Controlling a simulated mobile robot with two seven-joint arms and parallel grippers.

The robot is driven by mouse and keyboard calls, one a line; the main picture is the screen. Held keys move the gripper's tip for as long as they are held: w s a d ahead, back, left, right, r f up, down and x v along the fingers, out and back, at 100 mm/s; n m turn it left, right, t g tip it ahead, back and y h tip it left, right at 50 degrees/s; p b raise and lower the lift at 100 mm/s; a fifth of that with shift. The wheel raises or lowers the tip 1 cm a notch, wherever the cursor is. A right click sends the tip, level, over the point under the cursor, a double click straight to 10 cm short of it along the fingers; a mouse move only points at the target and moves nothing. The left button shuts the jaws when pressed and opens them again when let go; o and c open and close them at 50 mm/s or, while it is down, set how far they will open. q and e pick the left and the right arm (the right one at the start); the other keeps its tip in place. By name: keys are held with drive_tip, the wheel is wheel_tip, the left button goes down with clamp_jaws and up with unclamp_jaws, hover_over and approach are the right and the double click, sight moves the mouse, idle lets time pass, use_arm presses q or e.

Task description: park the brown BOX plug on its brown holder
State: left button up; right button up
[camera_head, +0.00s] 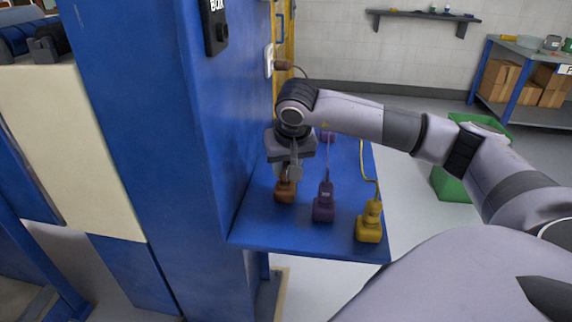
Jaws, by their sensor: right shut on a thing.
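My right gripper (289,172) points down over the left part of the blue shelf (300,236). It is shut on the brown plug (284,180), whose upper part is partly hidden by the fingers. The brown holder (285,196) is directly below, at the left of the row on the shelf. Plug and holder overlap in this view, and I cannot tell whether the plug is fully seated. My left gripper is not in view.
A purple plug on its holder (323,206) and a yellow one (369,224) stand to the right, with cords rising from them. A blue cabinet wall (190,130) borders the shelf's left. A brown part (283,65) sticks out from a white wall plate. A green bin (452,185) stands beyond.

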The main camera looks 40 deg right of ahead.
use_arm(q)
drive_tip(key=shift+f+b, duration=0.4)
use_arm(e)
drive_tip(key=shift+f, duration=0.55)
drive_tip(key=o, duration=1.1)
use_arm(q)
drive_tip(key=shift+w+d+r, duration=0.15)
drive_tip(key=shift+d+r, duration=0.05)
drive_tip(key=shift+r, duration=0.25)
use_arm(e)
drive_tip(key=v, duration=0.7)
drive_tip(key=shift+s, duration=0.1)
